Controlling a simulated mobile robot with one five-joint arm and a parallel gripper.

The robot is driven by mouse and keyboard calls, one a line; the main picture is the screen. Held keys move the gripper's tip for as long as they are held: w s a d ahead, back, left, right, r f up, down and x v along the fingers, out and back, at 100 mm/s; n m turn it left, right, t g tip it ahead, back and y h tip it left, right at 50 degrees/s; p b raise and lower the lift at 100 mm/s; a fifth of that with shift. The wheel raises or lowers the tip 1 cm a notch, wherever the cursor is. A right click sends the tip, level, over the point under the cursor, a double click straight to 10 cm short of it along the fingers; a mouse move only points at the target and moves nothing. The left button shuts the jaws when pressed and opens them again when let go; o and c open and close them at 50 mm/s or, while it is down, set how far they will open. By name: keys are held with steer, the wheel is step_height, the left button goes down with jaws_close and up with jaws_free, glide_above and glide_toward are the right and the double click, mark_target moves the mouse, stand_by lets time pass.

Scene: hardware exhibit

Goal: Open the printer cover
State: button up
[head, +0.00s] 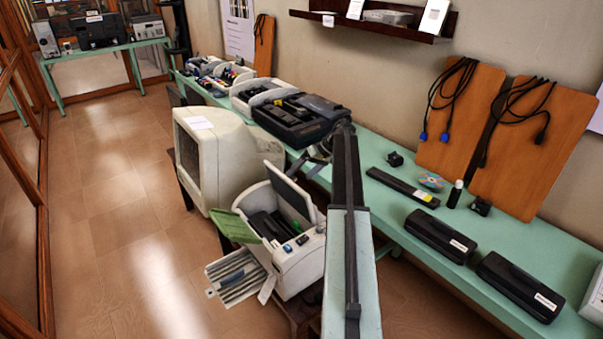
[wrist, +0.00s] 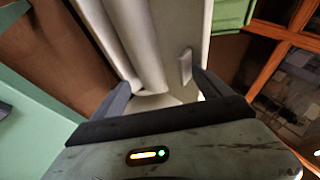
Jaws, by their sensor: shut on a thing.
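The white printer (head: 300,262) stands low in front of the green table, with a green flap and an extended paper tray on its left side. Its grey-white cover (head: 291,194) stands raised above the open body, where dark inner parts show. My gripper (head: 314,162) is at the back of the cover, partly hidden behind my arm in the head view. In the wrist view my gripper (wrist: 160,90) has its two fingers on either side of a pale panel, the cover (wrist: 178,35), and is shut on it. The exact contact is hard to see.
A bulky old monitor (head: 215,155) stands just left of the printer. The long green table (head: 480,235) carries more printers and black devices (head: 440,236). Wooden boards with cables lean on the wall. The tiled floor (head: 120,220) at left is clear.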

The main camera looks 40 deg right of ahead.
steer(key=shift+s+d+f, duration=0.2)
steer(key=shift+d, duration=0.05)
steer(key=shift+c, duration=0.4)
steer(key=shift+r, duration=0.2)
steer(key=shift+c, duration=1)
steer(key=shift+s+d+r+p, duration=0.1)
steer(key=shift+s+d+p, duration=0.15)
steer(key=shift+d, duration=0.45)
steer(key=shift+s+d+r+p, duration=0.15)
steer(key=shift+s+d, duration=0.15)
steer(key=shift+d, duration=0.35)
steer(key=shift+c, duration=1.4)
steer(key=d, duration=0.1)
steer(key=s+d, duration=0.1)
steer(key=d, duration=0.1)
steer(key=s+d+r+p, duration=0.1)
steer(key=d, duration=0.1)
steer(key=shift+s, duration=0.15)
steer(key=p+v, duration=0.6)
steer(key=v, duration=0.1)
steer(key=shift+d+r, duration=0.2)
steer(key=shift+r, duration=0.05)
